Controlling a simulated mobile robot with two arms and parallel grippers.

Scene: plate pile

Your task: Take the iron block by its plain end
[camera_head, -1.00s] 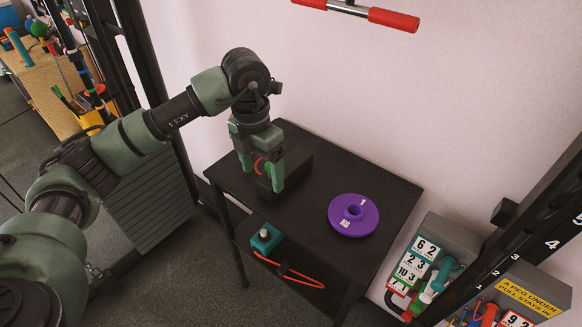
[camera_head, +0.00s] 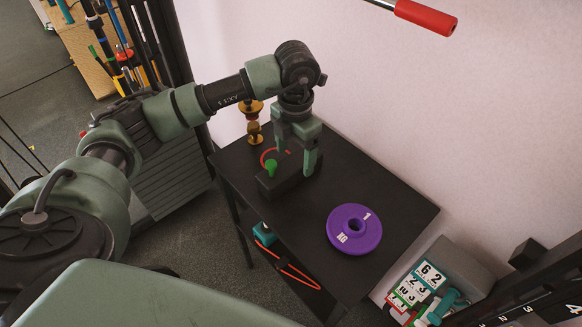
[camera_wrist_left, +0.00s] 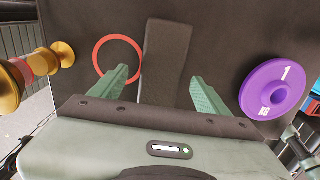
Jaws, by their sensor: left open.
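The iron block (camera_head: 290,184) is a dark, long block lying on the black table (camera_head: 375,185). A small bright green piece (camera_head: 270,167) shows at its left end in the head view; the wrist view does not show it. My left gripper (camera_head: 296,162) is open over the block's right part. In the left wrist view the block (camera_wrist_left: 164,55) runs up between the two spread fingers (camera_wrist_left: 161,76), with a gap on each side. Its lower end there is hidden by my gripper. My right gripper is not in view.
A red ring (camera_wrist_left: 118,57) lies beside the block. A purple weight disc (camera_head: 354,228) lies on the table to the right. A gold stand (camera_head: 253,122) is at the back left corner.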

